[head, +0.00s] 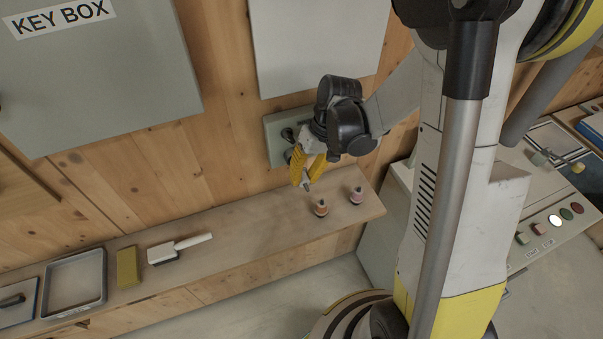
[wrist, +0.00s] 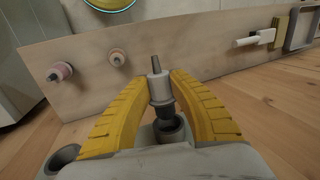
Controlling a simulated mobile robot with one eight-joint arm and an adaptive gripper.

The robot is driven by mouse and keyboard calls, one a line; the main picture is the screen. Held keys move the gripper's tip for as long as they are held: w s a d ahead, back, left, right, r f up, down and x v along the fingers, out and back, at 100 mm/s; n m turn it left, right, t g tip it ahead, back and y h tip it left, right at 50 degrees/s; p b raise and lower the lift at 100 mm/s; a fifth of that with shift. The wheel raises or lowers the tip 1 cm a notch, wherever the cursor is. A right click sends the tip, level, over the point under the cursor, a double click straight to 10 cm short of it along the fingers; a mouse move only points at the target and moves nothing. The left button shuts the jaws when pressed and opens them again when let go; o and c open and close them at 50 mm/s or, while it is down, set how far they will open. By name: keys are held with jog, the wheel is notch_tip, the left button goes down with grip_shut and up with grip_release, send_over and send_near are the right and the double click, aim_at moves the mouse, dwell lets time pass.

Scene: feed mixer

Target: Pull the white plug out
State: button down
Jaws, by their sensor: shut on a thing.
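The white plug (wrist: 158,88) has a pale body, a thin grey tip and a dark lower end. My gripper (wrist: 160,76) is shut on it, with one yellow finger on each side. The plug's dark end points at a dark-ringed socket (wrist: 173,131) in the grey block; I cannot tell whether it is still inside. In the head view my gripper (head: 304,178) is beside the grey wall box (head: 272,124), and the plug's grey tip (head: 307,187) shows past the yellow fingers. My wrist hides part of the box.
A white-handled brush (head: 182,246), a yellow block (head: 128,266) and a grey tray (head: 73,284) lie further left. The middle of the shelf is clear.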

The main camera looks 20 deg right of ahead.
jog(key=shift+s+f+b, duration=0.2)
jog(key=shift+s+b, duration=0.15)
jog(key=shift+s, duration=1.55)
